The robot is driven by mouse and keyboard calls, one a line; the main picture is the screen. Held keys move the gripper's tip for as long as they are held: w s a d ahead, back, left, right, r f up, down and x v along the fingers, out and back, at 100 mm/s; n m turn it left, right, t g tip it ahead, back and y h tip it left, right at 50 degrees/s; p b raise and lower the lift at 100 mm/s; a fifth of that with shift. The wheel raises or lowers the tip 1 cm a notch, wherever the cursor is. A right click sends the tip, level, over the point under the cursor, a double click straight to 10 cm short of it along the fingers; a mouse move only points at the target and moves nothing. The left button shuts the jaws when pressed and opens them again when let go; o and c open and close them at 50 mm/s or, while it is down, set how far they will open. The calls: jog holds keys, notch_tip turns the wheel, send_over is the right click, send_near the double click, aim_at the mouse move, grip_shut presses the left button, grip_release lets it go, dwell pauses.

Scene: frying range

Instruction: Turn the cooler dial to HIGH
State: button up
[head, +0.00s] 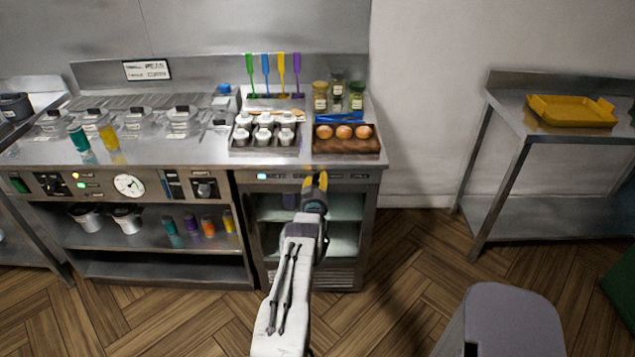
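The cooler (347,277) is the glass-fronted unit under the right part of the counter. Its control strip (345,177) runs along the top, with a small lit display (262,176) at the left. My gripper (316,178), with yellow fingertips, is in front of the middle of this strip. The gripper and wrist cover part of the strip and the cooler front. I cannot make out the cooler dial or its setting; it may be behind the fingers. Whether the fingertips touch anything, or are apart, is too small to tell.
Left of the cooler, another panel carries a black knob (205,188), a round gauge (129,185) and a second knob (50,184). An egg tray (347,149) and a rack of white-topped shakers (263,136) stand above near the counter edge. Floor right of the cooler is clear.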

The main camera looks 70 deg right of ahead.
jog(key=shift+r, duration=0.1)
jog(key=c, duration=0.4)
jog(key=b, duration=0.5)
jog(key=shift+d+f+m, duration=0.1)
jog(key=shift+f+m, duration=0.1)
jog(key=shift+m, duration=0.2)
jog(key=m+b, duration=0.2)
jog(key=b, duration=1.1)
jog(key=shift+f+b, duration=0.1)
jog(key=shift+b, duration=0.2)
jog(key=m+b, duration=0.1)
jog(key=b, duration=0.3)
jog(key=m+b, duration=0.1)
jog(key=b, duration=0.4)
jog(key=shift+r, duration=0.3)
jog(key=m+b, duration=0.2)
jog(key=b, duration=0.4)
jog(key=shift+r, duration=0.15)
jog(key=shift+r+m+b, duration=0.2)
jog(key=shift+m+b, duration=0.4)
jog(key=shift+b, duration=0.4)
jog(key=o, duration=1.2)
jog(key=shift+f+y, duration=0.3)
